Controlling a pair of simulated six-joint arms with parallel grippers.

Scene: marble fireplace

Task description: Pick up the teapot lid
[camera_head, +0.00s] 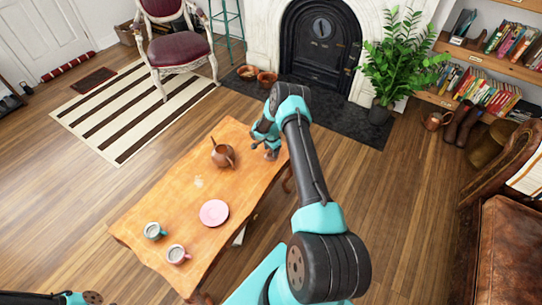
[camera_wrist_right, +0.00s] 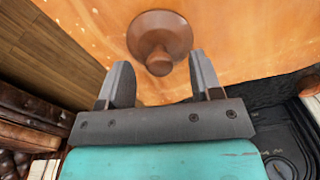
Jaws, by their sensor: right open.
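The teapot lid (camera_wrist_right: 160,38) is a small brown disc with a round knob. It lies on the wooden table, knob facing my right wrist camera. In the head view the lid (camera_head: 270,154) shows at the table's right end, partly beside my gripper. My right gripper (camera_wrist_right: 161,68) is open, its two fingers either side of the knob's line in the wrist view, not closed on it. In the head view my right gripper (camera_head: 268,144) hangs close over the lid. The brown teapot (camera_head: 223,157) stands to the left on the table. My left gripper is out of view.
The wooden table (camera_head: 150,215) also holds a pink plate (camera_head: 214,213), a teal mug (camera_head: 153,231) and a pink mug (camera_head: 177,254) toward the near end. A potted plant (camera_head: 395,60) and fireplace (camera_head: 320,45) stand beyond. The table's middle is mostly clear.

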